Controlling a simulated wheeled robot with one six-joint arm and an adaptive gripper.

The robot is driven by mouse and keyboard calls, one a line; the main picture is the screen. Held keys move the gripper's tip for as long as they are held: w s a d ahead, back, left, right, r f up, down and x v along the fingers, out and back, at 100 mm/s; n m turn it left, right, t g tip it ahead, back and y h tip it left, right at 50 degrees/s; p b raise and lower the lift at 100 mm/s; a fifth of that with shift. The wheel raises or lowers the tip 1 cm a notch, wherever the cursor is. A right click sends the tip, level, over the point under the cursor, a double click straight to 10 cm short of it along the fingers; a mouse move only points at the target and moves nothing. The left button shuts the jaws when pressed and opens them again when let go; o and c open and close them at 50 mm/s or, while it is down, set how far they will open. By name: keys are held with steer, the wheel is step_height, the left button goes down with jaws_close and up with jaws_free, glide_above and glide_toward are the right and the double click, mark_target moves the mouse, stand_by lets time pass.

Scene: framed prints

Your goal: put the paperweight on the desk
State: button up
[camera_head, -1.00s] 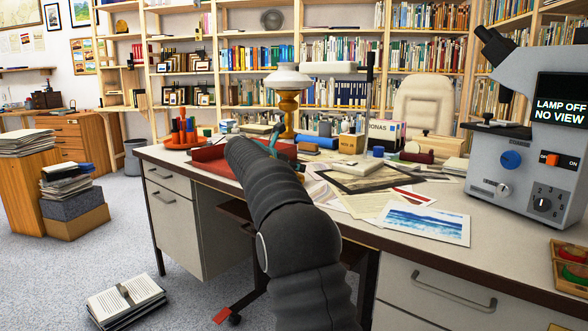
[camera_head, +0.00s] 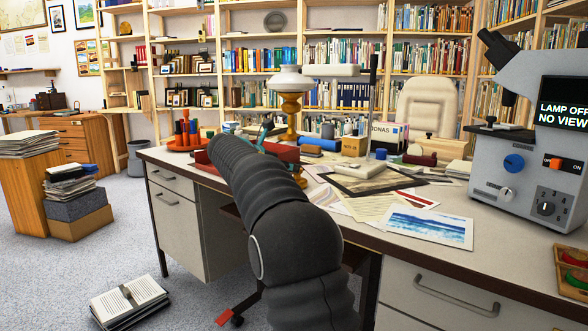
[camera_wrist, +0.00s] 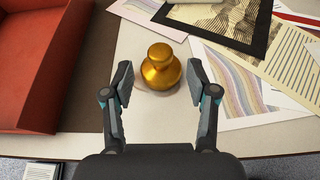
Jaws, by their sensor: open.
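The paperweight is a shiny gold knob-shaped piece (camera_wrist: 160,68) with a round head and wide base. In the wrist view it stands upright on the bare pale desk top (camera_wrist: 137,111). My gripper (camera_wrist: 160,78) is open, with one finger on each side of it and a gap showing on both sides. In the head view the paperweight (camera_head: 299,177) shows as a small gold spot beside my arm. The desk (camera_head: 368,229) has a pale top with a dark edge. My gripper is mostly hidden behind my arm there.
A red tray (camera_wrist: 35,65) lies left of the paperweight. Prints (camera_wrist: 240,85) and a dark-framed picture (camera_wrist: 225,22) lie to its right. A lamp (camera_head: 290,110) stands farther back. A microscope (camera_head: 530,150) stands at the right. Books (camera_head: 130,300) lie on the floor.

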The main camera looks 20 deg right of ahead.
steer(key=v, duration=0.6)
steer(key=s+a+f+m+y, duration=0.1)
steer(key=s+f+m+y, duration=0.15)
steer(key=s, duration=0.45)
steer(key=s+a+f+m+y, duration=0.15)
steer(key=s+m, duration=0.25)
steer(key=s, duration=0.4)
steer(key=s+a+f+m+y, duration=0.1)
steer(key=s+f+m+y, duration=0.1)
steer(key=s+m, duration=0.35)
steer(key=s+a+f+m+y, duration=0.2)
steer(key=s+a+f+m, duration=0.1)
steer(key=s, duration=0.5)
steer(key=s+a+f+m+y, duration=0.2)
steer(key=s+f+m, duration=0.2)
steer(key=s+f, duration=0.2)
steer(key=s+a+f+m+y, duration=0.2)
steer(key=s+a+f+m, duration=0.1)
steer(key=s, duration=0.7)
step_height(320, 180, down, 2)
steer(key=shift+a+f+m+g, duration=0.2)
steer(key=shift+a+m+g, duration=0.1)
steer(key=shift+m, duration=0.4)
steer(key=shift+c, duration=0.2)
